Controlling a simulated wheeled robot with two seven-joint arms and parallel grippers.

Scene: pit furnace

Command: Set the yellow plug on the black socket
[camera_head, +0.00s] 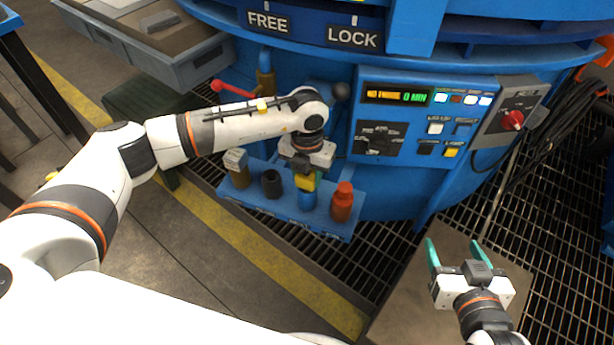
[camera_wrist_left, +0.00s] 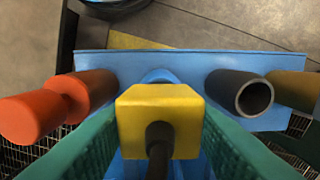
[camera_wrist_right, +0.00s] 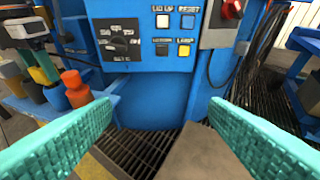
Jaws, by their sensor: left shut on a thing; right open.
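The yellow plug (camera_head: 306,182) is between the fingers of my left gripper (camera_head: 305,176), which is shut on it. The yellow block fills the middle of the left wrist view (camera_wrist_left: 160,112), a dark cable end facing the camera. It is directly above or on the blue socket (camera_head: 306,201); I cannot tell whether they touch. The black socket (camera_head: 271,184) is an open, empty upright tube just left of the blue one; in the left wrist view it is right of the plug (camera_wrist_left: 254,95). My right gripper (camera_head: 457,254) is open and empty, away from the sockets.
A red socket with a red plug (camera_head: 342,200) stands right of the blue one. A brass socket with a grey-white plug (camera_head: 237,165) is at the left end of the blue shelf (camera_head: 232,199). The furnace control panel (camera_head: 412,125) rises behind. Open floor lies in front.

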